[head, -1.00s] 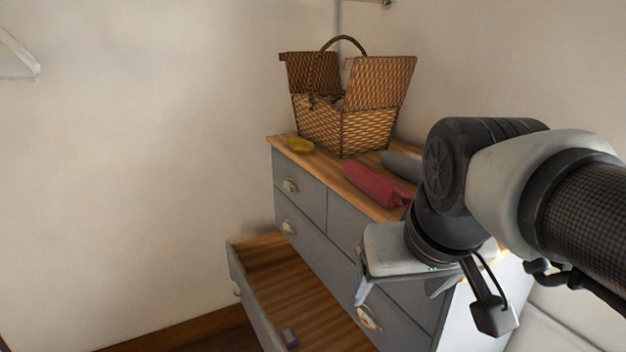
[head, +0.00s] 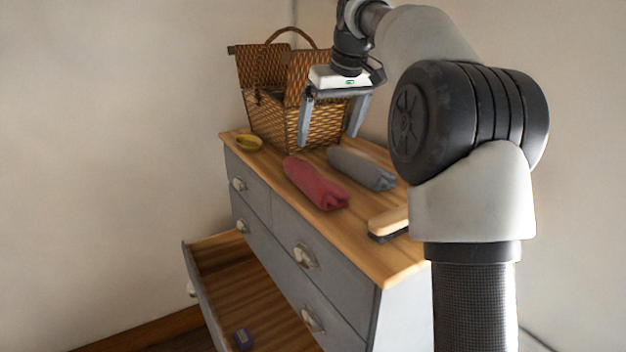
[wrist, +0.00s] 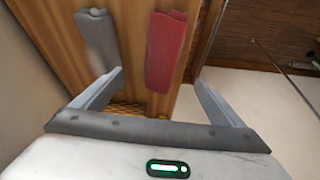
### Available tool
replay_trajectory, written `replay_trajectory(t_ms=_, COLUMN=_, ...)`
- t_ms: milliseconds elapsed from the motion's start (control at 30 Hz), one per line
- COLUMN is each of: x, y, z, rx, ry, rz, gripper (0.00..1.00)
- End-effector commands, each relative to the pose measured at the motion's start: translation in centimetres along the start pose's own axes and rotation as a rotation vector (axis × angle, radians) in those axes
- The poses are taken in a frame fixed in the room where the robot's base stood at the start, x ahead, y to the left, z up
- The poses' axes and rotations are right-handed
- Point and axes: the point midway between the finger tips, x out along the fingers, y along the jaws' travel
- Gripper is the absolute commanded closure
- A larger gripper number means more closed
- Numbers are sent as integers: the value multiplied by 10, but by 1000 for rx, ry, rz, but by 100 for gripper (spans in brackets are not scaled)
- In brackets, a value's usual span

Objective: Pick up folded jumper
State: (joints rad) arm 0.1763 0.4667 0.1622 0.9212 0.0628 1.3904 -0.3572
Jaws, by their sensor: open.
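Two folded, rolled-looking garments lie on the wooden top of the grey dresser, a red one (head: 315,183) and a grey one (head: 361,168). I cannot tell which the task calls the folded jumper. The wrist view shows the red one (wrist: 166,50) right of centre and the grey one (wrist: 98,40) to its left. My gripper (head: 332,140) is open and empty, fingers pointing down. It is above the dresser top, in front of the wicker basket in the head view and apart from both garments. In the wrist view my fingers (wrist: 160,78) spread wide below the garments.
A wicker basket (head: 268,118) with raised lids stands at the back of the dresser top (head: 385,258).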

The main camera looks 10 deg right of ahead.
Motion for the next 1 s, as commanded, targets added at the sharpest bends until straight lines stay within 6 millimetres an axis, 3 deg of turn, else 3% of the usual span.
replay_trajectory(t_ms=100, x=29, y=-1, z=2, rx=0, ry=-4, rz=-2, gripper=8)
replay_trajectory(t_ms=400, x=88, y=-1, z=1, rx=2, ry=-2, rz=-1, gripper=8)
replay_trajectory(t_ms=767, x=113, y=-1, z=-1, rx=1, ry=-2, rz=0, gripper=8)
replay_trajectory(t_ms=1000, x=148, y=-1, z=-4, rx=0, ry=-1, rz=-1, gripper=8)
